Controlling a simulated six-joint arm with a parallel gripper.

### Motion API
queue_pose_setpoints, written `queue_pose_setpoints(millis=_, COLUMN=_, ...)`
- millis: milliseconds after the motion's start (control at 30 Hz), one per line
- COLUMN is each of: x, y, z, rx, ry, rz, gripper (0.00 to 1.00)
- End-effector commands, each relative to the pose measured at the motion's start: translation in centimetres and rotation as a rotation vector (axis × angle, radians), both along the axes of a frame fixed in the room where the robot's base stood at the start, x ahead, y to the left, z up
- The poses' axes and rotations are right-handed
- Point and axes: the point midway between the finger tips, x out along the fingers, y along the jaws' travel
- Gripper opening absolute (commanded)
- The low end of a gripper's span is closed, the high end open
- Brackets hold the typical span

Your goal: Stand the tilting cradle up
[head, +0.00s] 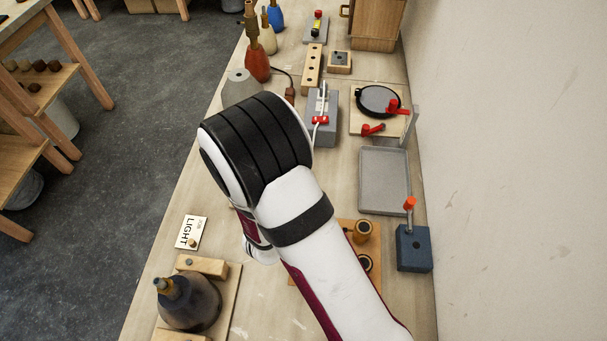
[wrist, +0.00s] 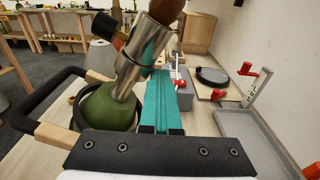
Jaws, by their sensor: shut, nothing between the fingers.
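In the wrist view a rounded green body (wrist: 108,108) sits at the left in a dark holder that looks like the tilting cradle, with a black U-shaped handle (wrist: 42,100) on its left side. A shiny metal neck (wrist: 140,65) rises from it and leans to the right, with a brown top. My gripper (wrist: 163,80) shows as two teal fingers, shut and empty, just right of the neck. I cannot tell whether they touch it. In the head view my arm hides the fingers, and I cannot make out the green body or its handle there.
A grey tray (head: 385,181) and a blue box with an orange-topped lever (head: 414,248) stand right of my arm. A black disc (head: 378,100) with red clamps lies beyond. A dark lamp body (head: 190,303) rests on a board at lower left, near a LIGHT card (head: 191,232).

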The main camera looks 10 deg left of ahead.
Motion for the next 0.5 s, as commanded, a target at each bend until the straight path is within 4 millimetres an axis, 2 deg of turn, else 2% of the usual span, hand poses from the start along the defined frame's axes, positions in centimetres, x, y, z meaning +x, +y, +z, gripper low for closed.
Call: queue_pose_setpoints(millis=500, x=0.0, y=1.7, z=1.3, rx=-0.097, ry=-0.002, rz=0.001, gripper=0.0)
